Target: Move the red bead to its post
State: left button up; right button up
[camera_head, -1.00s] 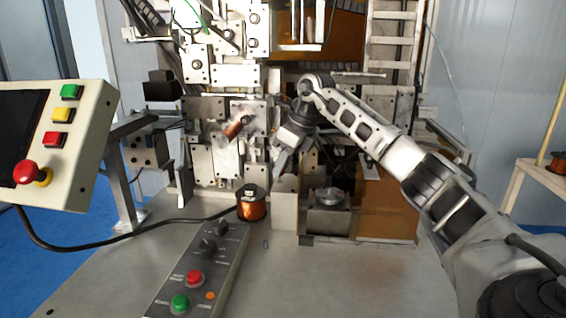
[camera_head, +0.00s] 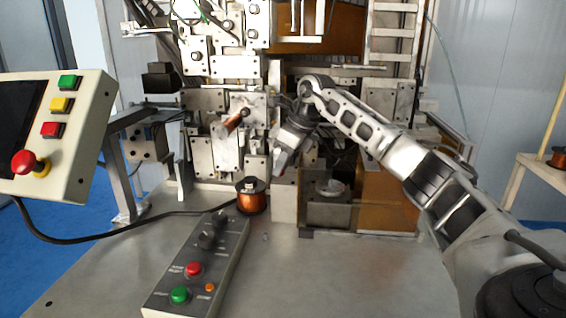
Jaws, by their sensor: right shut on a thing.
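My right gripper (camera_head: 281,164) is at the end of the arm from the right. It points down and left in front of the winding machine, above and right of the copper wire spool (camera_head: 251,198). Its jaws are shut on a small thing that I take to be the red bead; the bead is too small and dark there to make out. I cannot single out the bead's post among the machine's parts. My left gripper is not in view.
A button box (camera_head: 200,265) lies on the metal table (camera_head: 330,280). A control panel (camera_head: 85,140) stands at left. The table's front right is clear.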

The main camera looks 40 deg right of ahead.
jog(key=o, duration=1)
jog(key=shift+f, duration=0.1)
jog(key=v, duration=1.6)
